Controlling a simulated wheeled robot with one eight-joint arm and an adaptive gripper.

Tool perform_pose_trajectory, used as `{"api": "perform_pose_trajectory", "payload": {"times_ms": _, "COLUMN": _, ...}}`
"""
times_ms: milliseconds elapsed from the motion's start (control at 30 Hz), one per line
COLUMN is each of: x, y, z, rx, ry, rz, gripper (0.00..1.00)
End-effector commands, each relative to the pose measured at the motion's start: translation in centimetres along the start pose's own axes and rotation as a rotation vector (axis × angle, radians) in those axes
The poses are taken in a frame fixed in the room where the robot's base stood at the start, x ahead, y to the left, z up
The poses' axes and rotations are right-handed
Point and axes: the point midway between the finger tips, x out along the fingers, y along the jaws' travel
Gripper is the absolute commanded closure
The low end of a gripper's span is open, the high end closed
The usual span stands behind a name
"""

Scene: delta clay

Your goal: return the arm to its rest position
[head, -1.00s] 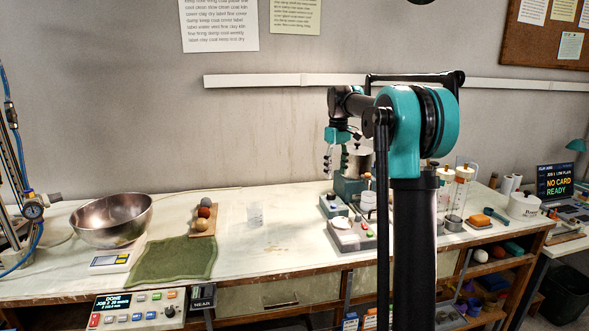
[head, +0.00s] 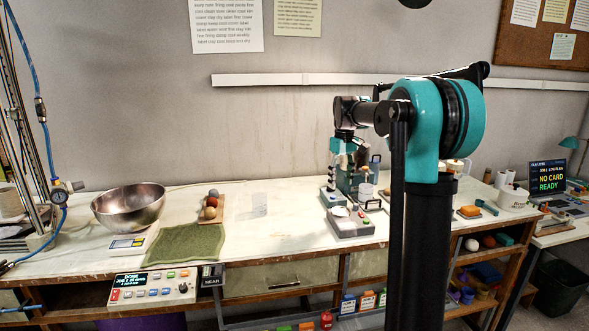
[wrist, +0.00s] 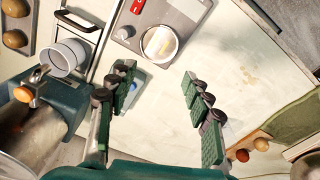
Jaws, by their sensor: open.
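My arm stands upright at right of centre in the head view, its upper part folded over to the left. My gripper (head: 338,170) hangs from it above the bench, small and partly merged with the teal press behind it. In the wrist view my gripper (wrist: 158,80) has its two green padded fingers spread wide apart, with nothing held between them. A grey device with a round pale dish (wrist: 160,44) shows beyond the fingertips, apart from them.
A teal press (head: 352,178) and the grey device (head: 350,222) stand close to my gripper. A steel bowl (head: 128,205), green cloth (head: 184,246) and board of clay balls (head: 211,207) lie to the left. The bench middle (head: 285,225) is mostly clear.

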Motion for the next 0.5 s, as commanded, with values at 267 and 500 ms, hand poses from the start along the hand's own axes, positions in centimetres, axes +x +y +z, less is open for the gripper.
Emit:
{"api": "perform_pose_trajectory", "payload": {"times_ms": 267, "x": 3.5, "y": -2.0, "z": 5.0, "rx": 0.097, "ry": 0.054, "rz": 0.025, "gripper": 0.5}}
{"api": "perform_pose_trajectory", "payload": {"times_ms": 500, "x": 9.6, "y": -5.8, "z": 13.8, "rx": 0.247, "ry": 0.14, "rz": 0.056, "gripper": 0.5}}
